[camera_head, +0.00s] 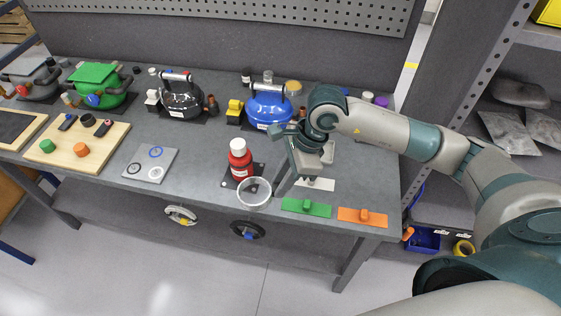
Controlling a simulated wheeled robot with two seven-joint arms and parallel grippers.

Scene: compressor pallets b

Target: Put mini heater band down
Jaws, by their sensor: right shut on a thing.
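A pale, round, ring-like thing (254,193), which I take to be the mini heater band, shows near the front edge of the grey workbench (205,188). My right gripper (273,193) points down and left, with its fingertips at the right side of the band, shut on it. The band appears just in front of the red bottle with a white cap (240,160) and partly covers the dark plate under it. I cannot tell whether the band touches the bench. My left gripper is out of view.
Green (306,208) and orange (361,217) handled plates lie right of the gripper along the front edge. A grey plate with small rings (151,165) lies left. Compressors, including a blue one (268,107), stand behind. Bare bench lies between the grey plate and bottle.

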